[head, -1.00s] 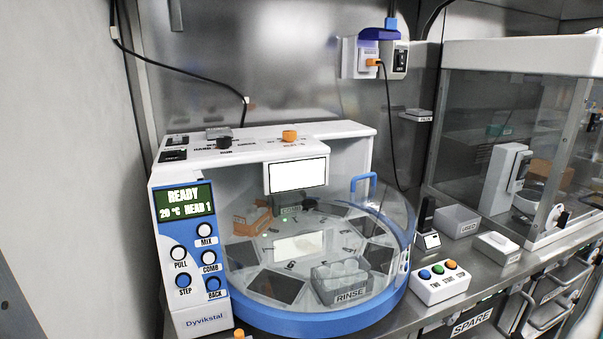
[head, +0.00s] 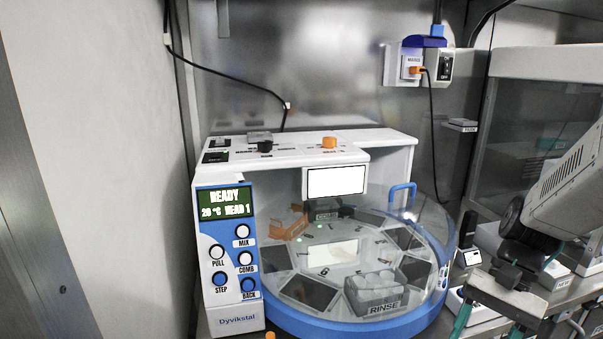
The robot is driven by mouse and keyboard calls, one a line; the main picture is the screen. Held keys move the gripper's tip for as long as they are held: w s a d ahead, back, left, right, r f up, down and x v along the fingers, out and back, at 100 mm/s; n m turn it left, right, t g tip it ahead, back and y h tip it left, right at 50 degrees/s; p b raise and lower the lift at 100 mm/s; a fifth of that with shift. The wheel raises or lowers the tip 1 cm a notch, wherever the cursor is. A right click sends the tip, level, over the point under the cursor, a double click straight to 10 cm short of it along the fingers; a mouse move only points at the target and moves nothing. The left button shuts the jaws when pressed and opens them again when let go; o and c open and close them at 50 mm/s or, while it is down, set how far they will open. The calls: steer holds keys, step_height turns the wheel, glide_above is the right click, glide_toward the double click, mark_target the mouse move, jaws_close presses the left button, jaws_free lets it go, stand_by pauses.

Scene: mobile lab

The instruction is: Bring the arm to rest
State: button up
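My arm (head: 575,180) reaches in from the right edge in the head view. My gripper (head: 487,327) hangs at its end, pointing down at the lower right, in front of the counter. Its two teal fingers stand apart with nothing seen between them. The fingertips are at or beyond the bottom edge of the picture. The gripper is to the right of the round blue-rimmed machine (head: 345,322) and appears clear of it.
The machine's panel (head: 225,205) reads READY. A rinse container (head: 378,292) sits under its clear cover. A glass-sided cabinet (head: 530,120) stands behind my arm. A wall socket (head: 411,66) and cable are above. A bare wall (head: 100,150) is at left.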

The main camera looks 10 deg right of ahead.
steer(key=s+a+r+n+t+h, duration=0.2)
steer(key=a+r+n, duration=0.2)
steer(key=r, duration=0.1)
steer(key=s+a+r+n+t+h, duration=0.2)
steer(key=a+r+n+h, duration=0.1)
steer(key=a+r+n, duration=0.1)
steer(key=shift+s+r+n+t+h, duration=0.3)
steer(key=shift+r+n, duration=0.1)
steer(key=shift+r, duration=0.5)
